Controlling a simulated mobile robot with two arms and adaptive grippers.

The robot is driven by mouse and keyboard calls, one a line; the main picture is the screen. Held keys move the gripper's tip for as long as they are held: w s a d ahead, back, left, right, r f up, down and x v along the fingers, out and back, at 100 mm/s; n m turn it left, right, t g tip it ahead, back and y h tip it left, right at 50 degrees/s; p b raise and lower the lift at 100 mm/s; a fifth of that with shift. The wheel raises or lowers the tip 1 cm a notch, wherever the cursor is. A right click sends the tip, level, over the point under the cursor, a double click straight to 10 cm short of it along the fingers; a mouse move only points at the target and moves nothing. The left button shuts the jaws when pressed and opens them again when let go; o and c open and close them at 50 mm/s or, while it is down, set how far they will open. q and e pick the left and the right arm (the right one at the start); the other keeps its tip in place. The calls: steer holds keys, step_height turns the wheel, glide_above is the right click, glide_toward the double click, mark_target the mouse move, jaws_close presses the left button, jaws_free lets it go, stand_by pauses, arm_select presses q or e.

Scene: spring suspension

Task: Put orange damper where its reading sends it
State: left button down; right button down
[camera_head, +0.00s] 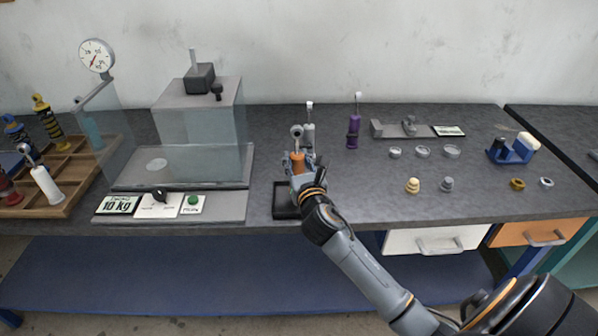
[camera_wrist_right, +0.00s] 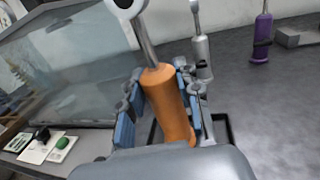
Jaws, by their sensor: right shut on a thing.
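The orange damper (camera_head: 298,163) stands upright in the head view, with a grey rod and ring eye on top. My right gripper (camera_head: 303,172) is shut on its orange body. In the right wrist view the orange damper (camera_wrist_right: 167,98) is between the blue finger pads of my right gripper (camera_wrist_right: 160,105). A black tray (camera_head: 284,202) lies under and around it; I cannot tell whether the damper touches it. The press tester (camera_head: 183,178) is to the left, with a 10 kg sign (camera_head: 118,205) and a dial gauge (camera_head: 96,56). My left gripper is not seen.
A grey damper (camera_head: 309,130) and a purple damper (camera_head: 353,127) stand behind. A wooden rack (camera_head: 77,168) with several dampers is at the left. Small rings and knobs, a blue tape dispenser (camera_head: 511,152) and a grey fixture (camera_head: 390,130) lie at the right. Drawers (camera_head: 437,240) are below.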

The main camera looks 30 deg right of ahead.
mark_target(299, 172)
steer(key=f, duration=0.3)
steer(key=shift+w+d+f, duration=0.1)
steer(key=shift+d+f, duration=0.15)
steer(key=shift+d, duration=0.1)
steer(key=shift+f, duration=0.15)
steer(key=shift+f+b, duration=0.15)
steer(key=shift+b, duration=0.2)
steer(key=c, duration=0.9)
jaws_free()
steer(key=shift+c, duration=0.2)
